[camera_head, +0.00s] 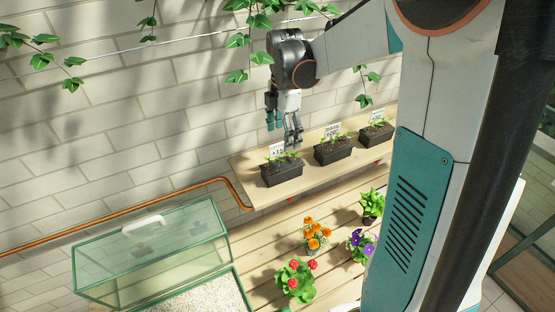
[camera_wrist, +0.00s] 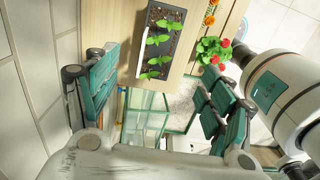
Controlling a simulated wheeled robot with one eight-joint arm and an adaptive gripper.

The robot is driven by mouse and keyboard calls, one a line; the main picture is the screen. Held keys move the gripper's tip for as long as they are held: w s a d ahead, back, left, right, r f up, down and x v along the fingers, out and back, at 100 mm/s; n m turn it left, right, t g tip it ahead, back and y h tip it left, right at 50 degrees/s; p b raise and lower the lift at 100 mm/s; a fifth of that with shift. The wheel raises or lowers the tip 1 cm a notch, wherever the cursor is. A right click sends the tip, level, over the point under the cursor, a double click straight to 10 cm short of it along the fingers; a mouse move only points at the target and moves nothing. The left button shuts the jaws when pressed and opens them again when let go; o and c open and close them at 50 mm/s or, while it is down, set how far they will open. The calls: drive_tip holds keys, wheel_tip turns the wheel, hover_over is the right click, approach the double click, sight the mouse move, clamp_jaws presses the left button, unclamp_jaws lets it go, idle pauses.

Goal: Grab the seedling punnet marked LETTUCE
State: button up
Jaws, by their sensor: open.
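Three black seedling punnets with small white label signs stand in a row on the wooden shelf in the head view: a left one (camera_head: 282,175), a middle one (camera_head: 333,151) and a right one (camera_head: 376,134). The lettering is too small to read surely, so I cannot tell which is marked LETTUCE. My gripper (camera_head: 284,135) hangs above the left punnet, fingers down, open and empty. In the wrist view one punnet (camera_wrist: 160,45) with dark soil and green seedlings lies between the spread teal fingers of my gripper (camera_wrist: 157,62), beyond them. No finger visibly touches it.
The wooden shelf (camera_head: 250,190) runs along a pale brick wall. Below it are potted orange flowers (camera_head: 316,236), red flowers (camera_head: 295,280), purple flowers (camera_head: 360,245) and a leafy plant (camera_head: 371,205). A glass case (camera_head: 150,262) stands at lower left. Ivy (camera_head: 262,20) hangs above.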

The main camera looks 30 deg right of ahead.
sight(282, 165)
wheel_tip(282, 165, down, 13)
drive_tip(key=shift+w+a+f+p, duration=0.1)
drive_tip(key=shift+f+p, duration=0.05)
drive_tip(key=shift+p, duration=0.6)
drive_tip(key=c, duration=1.3)
